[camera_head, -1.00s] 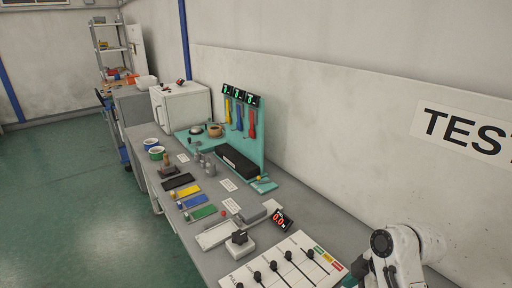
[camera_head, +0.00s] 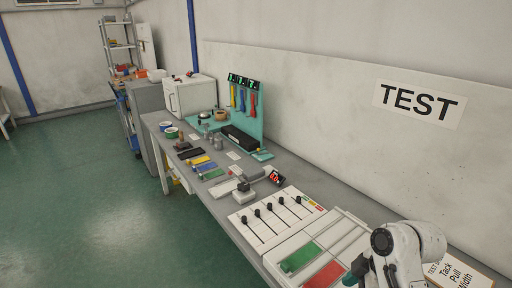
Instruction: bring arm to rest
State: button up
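My white and grey arm (camera_head: 408,248) shows at the bottom right, in front of the near end of the bench. It is bent at a large round joint, and its lower part runs out of the bottom of the picture. I cannot make out my gripper's fingers, so its opening and anything in it are hidden. The long grey bench (camera_head: 222,212) runs along the wall to the left of the arm.
A slider panel (camera_head: 272,218) and a panel with green and red plates (camera_head: 302,257) lie on the bench near my arm. A teal tool stand (camera_head: 255,128) and a white box (camera_head: 189,96) stand farther back. The green floor (camera_head: 90,190) at left is clear.

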jog(key=s+f+m, duration=0.1)
jog(key=s, duration=0.1)
jog(key=s+f+m, duration=0.1)
jog(key=s+f, duration=0.1)
jog(key=s+f+m, duration=0.2)
jog(key=s, duration=0.1)
jog(key=shift+s+a+f+h, duration=0.1)
jog(key=shift+a+f+h, duration=0.2)
jog(key=shift+a, duration=0.1)
jog(key=s+d+f+m+h+b, duration=0.1)
jog(key=s+d+f+m, duration=0.1)
jog(key=s, duration=0.5)
jog(key=s+d+f+m+h+b, duration=0.1)
jog(key=s+d+f+m, duration=0.1)
jog(key=s+m, duration=0.3)
jog(key=s+d+f+m+h+b, duration=0.1)
jog(key=s+f+m, duration=0.3)
jog(key=s, duration=0.7)
jog(key=shift+d+f+h+b, duration=0.2)
jog(key=shift+d+h+b, duration=0.15)
jog(key=shift+d+h, duration=0.15)
jog(key=shift+s+a, duration=0.1)
jog(key=shift+s, duration=0.1)
